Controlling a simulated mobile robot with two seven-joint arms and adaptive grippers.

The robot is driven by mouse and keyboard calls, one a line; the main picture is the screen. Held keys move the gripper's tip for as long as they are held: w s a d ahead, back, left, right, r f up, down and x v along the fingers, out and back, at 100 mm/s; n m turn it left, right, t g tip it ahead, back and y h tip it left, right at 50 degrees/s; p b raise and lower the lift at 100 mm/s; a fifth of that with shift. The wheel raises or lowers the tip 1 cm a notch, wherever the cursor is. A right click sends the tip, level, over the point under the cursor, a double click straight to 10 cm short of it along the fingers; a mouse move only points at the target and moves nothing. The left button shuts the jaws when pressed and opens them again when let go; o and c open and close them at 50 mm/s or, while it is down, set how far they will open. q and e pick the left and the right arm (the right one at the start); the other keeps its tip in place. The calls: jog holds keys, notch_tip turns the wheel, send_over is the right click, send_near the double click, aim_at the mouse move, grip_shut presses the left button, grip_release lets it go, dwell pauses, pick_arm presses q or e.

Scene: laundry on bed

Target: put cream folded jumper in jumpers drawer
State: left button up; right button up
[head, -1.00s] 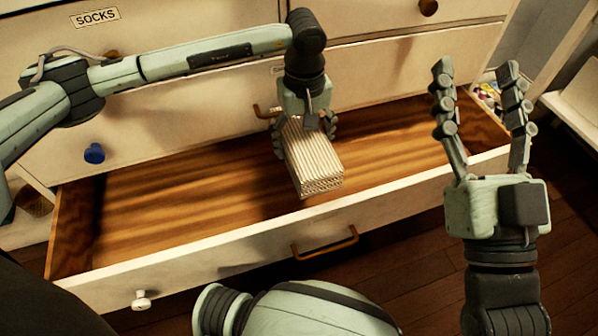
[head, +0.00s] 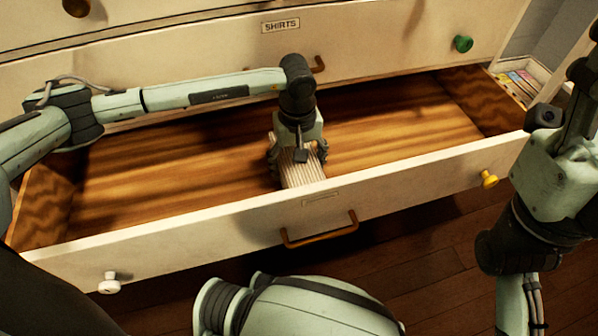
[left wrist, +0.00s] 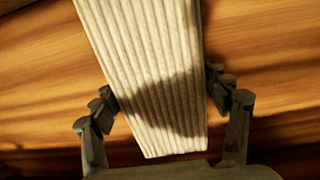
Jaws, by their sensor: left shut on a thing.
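The cream folded jumper (head: 302,174), ribbed and folded into a small block, is inside the open wooden drawer (head: 420,117), near its front wall. My left gripper (head: 298,158) is shut on it from above, with a finger on each side. In the left wrist view the jumper (left wrist: 150,70) lies between the two fingers, over the wooden drawer floor (left wrist: 270,60). I cannot tell whether it touches the floor. The label on this drawer's front is too small to read. My right gripper (head: 585,70) is at the right edge, its fingertips partly cut off.
The drawer above, labelled SHIRTS (head: 281,25), is closed and has a green knob (head: 463,43). The open drawer's front has a white knob (head: 109,282), a yellow knob (head: 489,179) and a bar handle (head: 320,230). The rest of its floor is bare. A box of small coloured items (head: 518,80) stands at right.

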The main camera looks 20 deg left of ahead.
pick_arm(q)
notch_tip(320, 180, down, 2)
jog(key=o, duration=1.7)
notch_tip(320, 180, up, 12)
jog(key=shift+r+p, duration=0.1)
jog(key=shift+p, duration=1)
